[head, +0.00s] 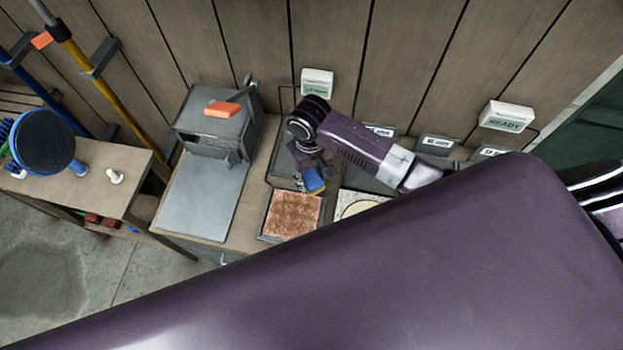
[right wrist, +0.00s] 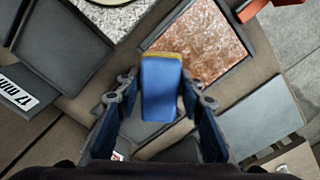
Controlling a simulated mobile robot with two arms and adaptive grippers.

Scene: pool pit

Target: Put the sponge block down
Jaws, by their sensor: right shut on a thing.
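The sponge block (head: 313,181) is blue with a yellow layer. My right gripper (head: 309,172) is shut on it. In the right wrist view the sponge block (right wrist: 162,92) sits between the two fingers, with its yellow edge at the far end. It shows above the bench, near the back edge of a shallow tray holding a mottled reddish-brown slab (head: 292,214). The same slab (right wrist: 205,40) lies just beyond the block in the right wrist view. Whether the block touches anything below is unclear. My left gripper is not in view.
A grey box-shaped device with an orange handle (head: 221,109) stands left of the slab tray, behind a bare grey plate (head: 203,192). A speckled panel (head: 358,205) lies to the right, partly hidden by my arm. Labelled dark trays line the back. A side table (head: 105,190) stands left.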

